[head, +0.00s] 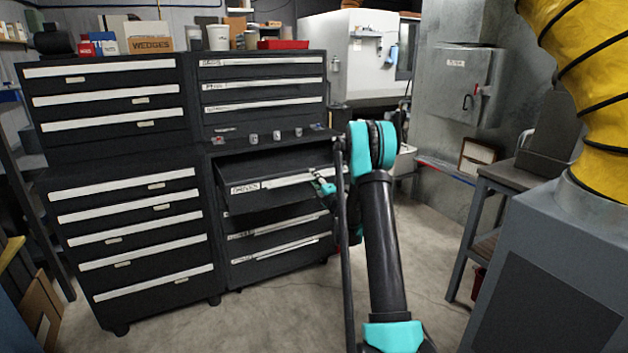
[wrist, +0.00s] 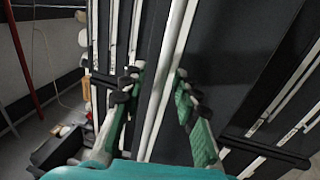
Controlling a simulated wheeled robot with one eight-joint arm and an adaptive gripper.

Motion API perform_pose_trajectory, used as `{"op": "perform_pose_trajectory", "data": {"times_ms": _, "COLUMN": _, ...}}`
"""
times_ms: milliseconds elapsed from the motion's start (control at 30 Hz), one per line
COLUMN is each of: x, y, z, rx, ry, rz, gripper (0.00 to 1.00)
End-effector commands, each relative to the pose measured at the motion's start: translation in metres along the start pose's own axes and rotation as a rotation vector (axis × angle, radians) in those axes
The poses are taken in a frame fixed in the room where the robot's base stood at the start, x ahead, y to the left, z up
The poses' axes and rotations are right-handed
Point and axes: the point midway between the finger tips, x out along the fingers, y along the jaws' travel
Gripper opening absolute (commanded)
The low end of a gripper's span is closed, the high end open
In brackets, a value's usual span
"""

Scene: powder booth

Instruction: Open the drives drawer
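The drives drawer (head: 275,187) is the top drawer of the lower right black cabinet. It stands pulled out, with its dark top opening visible and a small label at the left of its pale handle strip; the lettering is hard to read. My gripper (head: 322,185) is at the right part of this drawer's front. I see a gap between fingers and strip, though contact at the fingertips is hard to judge.
Closed drawers (head: 275,240) lie below the open one. Another black cabinet (head: 135,230) stands to the left. A grey bench (head: 495,185) and a grey box with a yellow hose (head: 595,90) are at right. Concrete floor (head: 425,250) is clear between.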

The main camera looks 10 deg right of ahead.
Motion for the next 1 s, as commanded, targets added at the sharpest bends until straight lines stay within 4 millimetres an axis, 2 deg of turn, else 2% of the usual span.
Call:
{"op": "perform_pose_trajectory", "data": {"times_ms": 167, "x": -0.011, "y": 0.000, "z": 0.001, "rx": -0.001, "ry": -0.001, "rz": 0.000, "gripper": 0.30}}
{"op": "perform_pose_trajectory", "data": {"times_ms": 400, "x": -0.049, "y": 0.000, "z": 0.001, "rx": 0.000, "ry": -0.001, "rz": 0.000, "gripper": 0.30}}
{"op": "perform_pose_trajectory", "data": {"times_ms": 600, "x": -0.071, "y": 0.000, "z": 0.000, "rx": -0.001, "ry": -0.001, "rz": 0.000, "gripper": 0.30}}
{"op": "perform_pose_trajectory", "data": {"times_ms": 1000, "x": -0.075, "y": 0.000, "z": 0.000, "rx": 0.001, "ry": -0.002, "rz": 0.000, "gripper": 0.30}}
